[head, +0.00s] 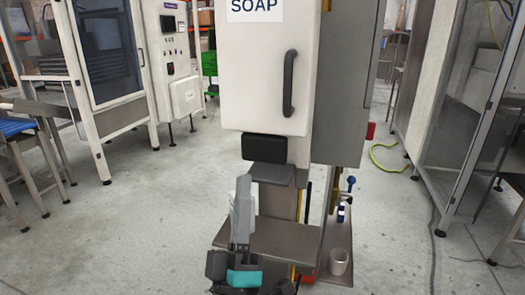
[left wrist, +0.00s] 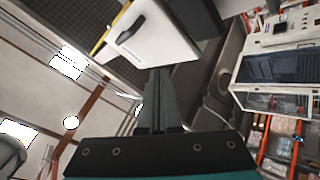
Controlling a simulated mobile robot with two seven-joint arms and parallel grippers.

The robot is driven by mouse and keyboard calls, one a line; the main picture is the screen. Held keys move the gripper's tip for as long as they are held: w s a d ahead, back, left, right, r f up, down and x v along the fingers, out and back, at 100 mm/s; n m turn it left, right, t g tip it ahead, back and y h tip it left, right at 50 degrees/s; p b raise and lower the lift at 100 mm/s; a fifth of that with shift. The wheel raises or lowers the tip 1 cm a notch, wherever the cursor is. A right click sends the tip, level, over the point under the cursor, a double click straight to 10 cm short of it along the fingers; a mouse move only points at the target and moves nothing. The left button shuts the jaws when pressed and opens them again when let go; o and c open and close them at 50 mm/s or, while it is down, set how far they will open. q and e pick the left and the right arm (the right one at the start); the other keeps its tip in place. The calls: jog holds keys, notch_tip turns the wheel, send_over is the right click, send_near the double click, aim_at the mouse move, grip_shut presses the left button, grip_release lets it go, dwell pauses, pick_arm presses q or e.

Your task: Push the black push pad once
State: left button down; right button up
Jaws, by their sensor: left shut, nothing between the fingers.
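The black push pad (head: 264,148) sits under the lower edge of the white soap dispenser housing (head: 265,90), which has a SOAP label and a dark handle. My left gripper (head: 243,180) points up in front of the dispenser, with its tips just below and slightly left of the pad in the head view. A small gap shows between tips and pad there. In the left wrist view the fingers (left wrist: 158,75) are together and empty, pointing toward the white housing (left wrist: 150,40). I cannot make out the pad in that view. My right gripper is not in view.
A grey shelf (head: 272,173) juts out below the pad. A metal step (head: 285,240) and a cup (head: 339,262) are lower down. A grey cabinet (head: 343,90) stands right behind the housing. Glass-doored machines stand at both sides; the floor (head: 140,220) at left is clear.

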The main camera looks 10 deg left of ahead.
aim_at(263, 148)
pick_arm(q)
jog(key=w+b, duration=0.1)
jog(key=w, duration=0.7)
jog(key=shift+w+b, duration=0.2)
jog(key=shift+b, duration=0.15)
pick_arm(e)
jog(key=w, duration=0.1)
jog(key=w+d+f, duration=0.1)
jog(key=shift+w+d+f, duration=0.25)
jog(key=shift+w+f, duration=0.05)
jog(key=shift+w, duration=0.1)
pick_arm(q)
jog(key=shift+d, duration=0.1)
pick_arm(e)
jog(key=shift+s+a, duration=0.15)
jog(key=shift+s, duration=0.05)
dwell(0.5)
pick_arm(q)
jog(key=shift+w, duration=0.4)
